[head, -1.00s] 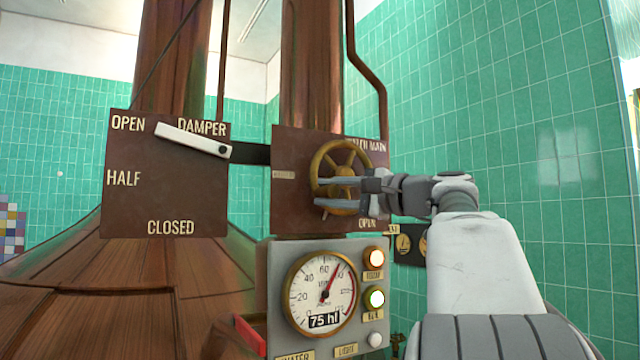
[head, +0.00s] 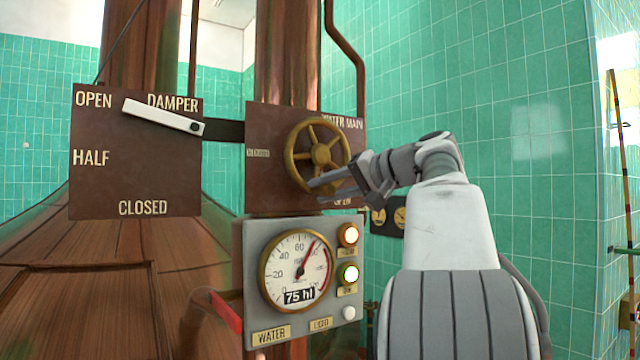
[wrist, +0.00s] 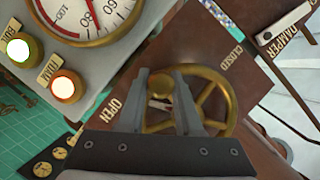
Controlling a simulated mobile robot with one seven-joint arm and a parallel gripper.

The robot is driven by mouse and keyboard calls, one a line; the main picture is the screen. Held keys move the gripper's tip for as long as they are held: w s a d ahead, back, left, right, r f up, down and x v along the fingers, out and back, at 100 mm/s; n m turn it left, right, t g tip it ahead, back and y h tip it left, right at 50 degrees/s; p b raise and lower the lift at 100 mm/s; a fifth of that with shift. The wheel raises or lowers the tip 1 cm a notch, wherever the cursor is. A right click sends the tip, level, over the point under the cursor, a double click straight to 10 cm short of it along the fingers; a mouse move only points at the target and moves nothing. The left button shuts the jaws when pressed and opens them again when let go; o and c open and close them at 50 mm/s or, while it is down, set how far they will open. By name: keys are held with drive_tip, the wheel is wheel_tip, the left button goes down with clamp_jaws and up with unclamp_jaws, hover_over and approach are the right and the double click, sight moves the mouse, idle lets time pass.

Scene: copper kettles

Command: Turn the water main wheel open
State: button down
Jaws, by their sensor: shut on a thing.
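The water main wheel (head: 320,154) is a brass handwheel with spokes on a dark brown panel (head: 264,178). The panel reads "WATER MAIN" at top right and "OPEN" below the wheel. My gripper (head: 318,187) is at the wheel's lower rim, its fingers tilted, and is shut on the wheel. In the wrist view my gripper (wrist: 161,84) has its two grey fingers on either side of a brass part of the wheel (wrist: 232,108). The fingers hide part of the wheel there. The "OPEN" and "CLOSED" labels lie on opposite sides of the wheel.
A grey gauge box (head: 255,235) with a dial reading "75 hl" and lit lamps (head: 347,235) sits just below the wheel. The damper board (head: 135,180) with its white lever (head: 160,116) is at left. Green tiled wall (head: 500,150) stands behind, right of my arm.

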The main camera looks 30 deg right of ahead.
drive_tip(key=shift+d+f+n, duration=0.15)
drive_tip(key=shift+d+n, duration=0.15)
drive_tip(key=shift+d, duration=0.05)
idle(0.4)
drive_tip(key=c, duration=0.6)
unclamp_jaws()
drive_tip(key=shift+d, duration=0.1)
drive_tip(key=v, duration=1.7)
drive_tip(key=shift+s+r, duration=0.2)
drive_tip(key=shift+r, duration=0.15)
drive_tip(key=shift+w+a+f, duration=0.1)
drive_tip(key=shift+a, duration=0.15)
